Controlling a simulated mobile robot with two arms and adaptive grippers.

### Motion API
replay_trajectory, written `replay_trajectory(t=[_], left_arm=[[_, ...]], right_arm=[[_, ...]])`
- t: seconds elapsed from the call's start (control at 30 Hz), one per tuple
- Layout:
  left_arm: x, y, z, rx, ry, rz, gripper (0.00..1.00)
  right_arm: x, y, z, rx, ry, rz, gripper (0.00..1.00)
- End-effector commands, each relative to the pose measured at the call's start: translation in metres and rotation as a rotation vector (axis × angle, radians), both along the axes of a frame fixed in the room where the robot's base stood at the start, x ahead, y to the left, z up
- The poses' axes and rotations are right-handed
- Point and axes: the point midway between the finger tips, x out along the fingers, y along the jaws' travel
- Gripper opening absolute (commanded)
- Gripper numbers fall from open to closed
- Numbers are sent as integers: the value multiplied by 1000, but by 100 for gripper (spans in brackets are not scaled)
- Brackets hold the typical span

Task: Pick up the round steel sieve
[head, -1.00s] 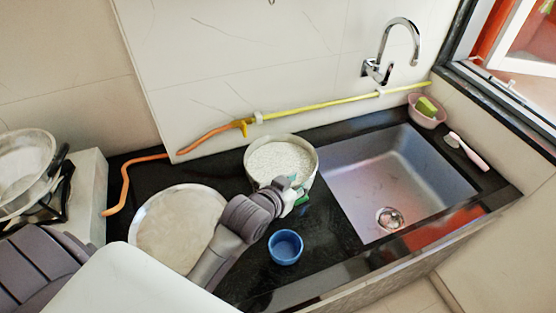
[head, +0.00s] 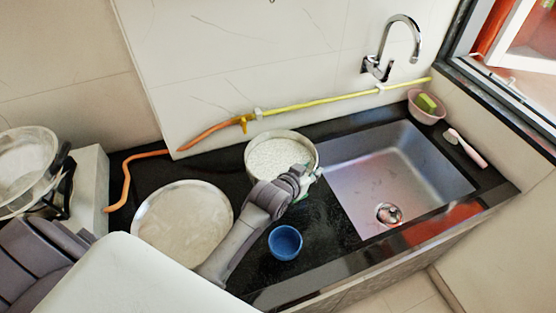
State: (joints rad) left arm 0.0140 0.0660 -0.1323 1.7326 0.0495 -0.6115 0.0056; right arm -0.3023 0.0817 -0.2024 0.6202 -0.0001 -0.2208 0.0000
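The round steel sieve (head: 270,155) stands on the black counter to the left of the sink, with a pale speckled bottom inside a raised metal rim. My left arm reaches in from the lower left. My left gripper (head: 313,178) is at the sieve's front right rim. Its pale green fingertips are small and partly hidden behind the wrist, so I cannot tell whether they touch or grip the rim. The front of the sieve is partly covered by my arm. My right gripper is not in view.
A round steel plate (head: 180,215) lies left of my arm. A small blue bowl (head: 285,243) stands just right of my forearm. The sink (head: 395,175) is to the right, with a pink bowl (head: 426,112) behind it. A yellow and orange hose (head: 300,104) runs along the wall.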

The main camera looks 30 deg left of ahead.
Motion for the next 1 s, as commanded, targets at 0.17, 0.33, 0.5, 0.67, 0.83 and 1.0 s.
replay_trajectory(t=[0.17,0.33,0.5,0.67,0.83,1.0], left_arm=[[0,-1,0,1,1,0,7],[1,-2,-1,2,2,-1,0],[2,-2,0,3,2,-1,0],[2,-2,0,2,2,-1,0],[2,-1,9,2,-1,-1,0],[2,-1,34,2,-6,-1,0]], right_arm=[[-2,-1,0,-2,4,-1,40],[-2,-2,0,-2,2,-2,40],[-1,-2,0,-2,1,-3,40],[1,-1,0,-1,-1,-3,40],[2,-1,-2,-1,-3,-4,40],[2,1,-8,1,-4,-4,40]])
